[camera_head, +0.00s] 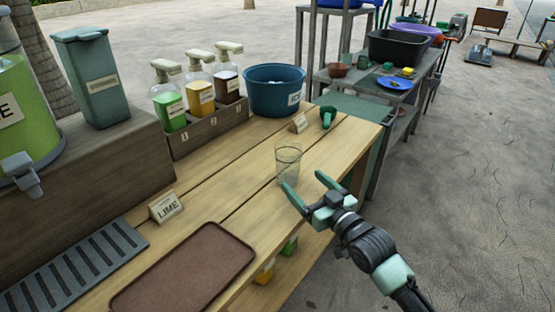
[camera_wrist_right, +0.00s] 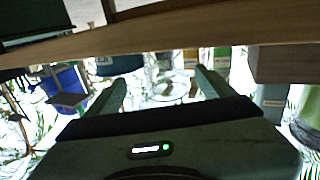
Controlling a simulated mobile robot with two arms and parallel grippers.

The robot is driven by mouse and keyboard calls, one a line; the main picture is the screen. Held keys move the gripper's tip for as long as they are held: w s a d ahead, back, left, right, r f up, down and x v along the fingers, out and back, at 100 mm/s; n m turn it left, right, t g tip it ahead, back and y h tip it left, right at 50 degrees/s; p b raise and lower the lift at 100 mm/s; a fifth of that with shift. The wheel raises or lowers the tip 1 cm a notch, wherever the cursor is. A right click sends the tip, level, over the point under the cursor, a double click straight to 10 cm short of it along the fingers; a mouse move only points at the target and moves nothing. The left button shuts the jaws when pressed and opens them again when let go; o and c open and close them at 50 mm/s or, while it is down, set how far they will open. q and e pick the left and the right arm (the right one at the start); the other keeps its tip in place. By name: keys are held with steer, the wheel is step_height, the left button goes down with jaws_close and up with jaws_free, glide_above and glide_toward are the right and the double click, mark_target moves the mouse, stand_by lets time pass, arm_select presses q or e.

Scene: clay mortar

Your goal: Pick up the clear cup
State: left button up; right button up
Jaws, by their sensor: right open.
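The clear cup (camera_head: 288,163) stands upright on the wooden counter (camera_head: 235,170), near its front edge. It is empty as far as I can see. My right gripper (camera_head: 304,181) is open in the head view, its two fingers pointing toward the cup from the front right. One fingertip overlaps the cup's lower edge in the picture; I cannot tell whether they touch. In the right wrist view, my right gripper (camera_wrist_right: 161,82) has its fingers apart, with the clear cup (camera_wrist_right: 166,73) faintly visible between them. My left gripper is not in view.
A brown tray (camera_head: 185,268) and a LIME sign (camera_head: 166,207) lie to the left. A blue bucket (camera_head: 274,92), small sign (camera_head: 299,123) and green scoop (camera_head: 328,115) stand behind the cup. Pump bottles (camera_head: 168,98) sit in a rack. Bare counter surrounds the cup.

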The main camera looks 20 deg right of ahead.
mark_target(294, 174)
steer(key=shift+x, duration=1.1)
steer(key=shift+w+a+r, duration=0.25)
steer(key=shift+w+a, duration=0.1)
steer(key=shift+w, duration=0.3)
steer(key=b+x, duration=0.1)
steer(key=x, duration=0.2)
steer(key=shift+w+a, duration=0.4)
steer(key=shift+w, duration=0.15)
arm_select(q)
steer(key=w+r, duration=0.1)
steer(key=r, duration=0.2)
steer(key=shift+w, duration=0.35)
arm_select(e)
steer(key=shift+c, duration=0.3)
steer(key=c, duration=1.4)
